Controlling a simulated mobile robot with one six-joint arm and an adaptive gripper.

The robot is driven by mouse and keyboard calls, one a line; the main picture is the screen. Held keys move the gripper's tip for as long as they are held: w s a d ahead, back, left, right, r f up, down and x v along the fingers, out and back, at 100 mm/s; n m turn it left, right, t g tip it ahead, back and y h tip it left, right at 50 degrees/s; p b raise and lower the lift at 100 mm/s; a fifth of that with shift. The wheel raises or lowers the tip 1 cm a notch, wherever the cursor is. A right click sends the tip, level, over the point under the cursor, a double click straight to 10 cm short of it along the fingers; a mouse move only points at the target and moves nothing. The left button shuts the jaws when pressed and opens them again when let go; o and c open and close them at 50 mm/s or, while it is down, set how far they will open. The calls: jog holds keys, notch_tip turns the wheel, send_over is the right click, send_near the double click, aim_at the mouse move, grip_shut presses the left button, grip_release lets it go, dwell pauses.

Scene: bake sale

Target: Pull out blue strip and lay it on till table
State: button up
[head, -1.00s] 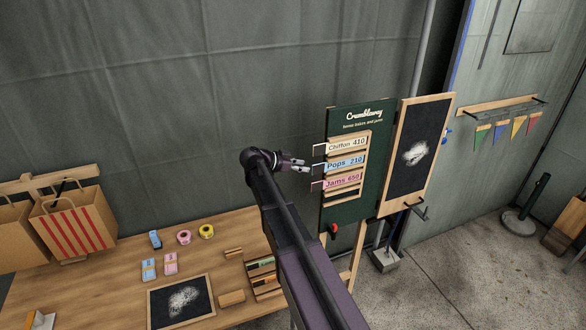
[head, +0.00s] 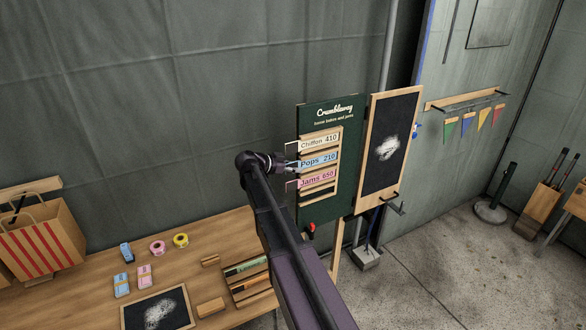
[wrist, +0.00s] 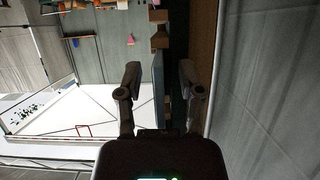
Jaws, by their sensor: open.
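The blue strip (head: 319,160), marked "Pops 210", sits in the middle slot of the green sign board (head: 312,214), between a white "Chiffon 410" strip (head: 318,143) and a pink "Jams 650" strip (head: 317,177). My gripper (head: 291,165) is at the blue strip's left end, with its fingers open. In the wrist view, my open fingers (wrist: 160,82) stand on either side of a thin blue-grey edge, which looks like the blue strip (wrist: 158,75). I cannot tell whether either finger touches it. A wooden table (head: 200,238) is at lower left.
On the table are a slate (head: 160,312), a slotted rack (head: 250,282), pink tape (head: 157,248), yellow tape (head: 181,240) and small packs. A striped bag (head: 40,240) stands at left. A chalkboard panel (head: 388,150) adjoins the sign's right side.

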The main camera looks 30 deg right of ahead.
grip_shut()
jog(key=a, duration=1.7)
jog(key=shift+s+a, duration=0.25)
jog(key=shift+s, duration=0.05)
dwell(2.4)
dwell(0.4)
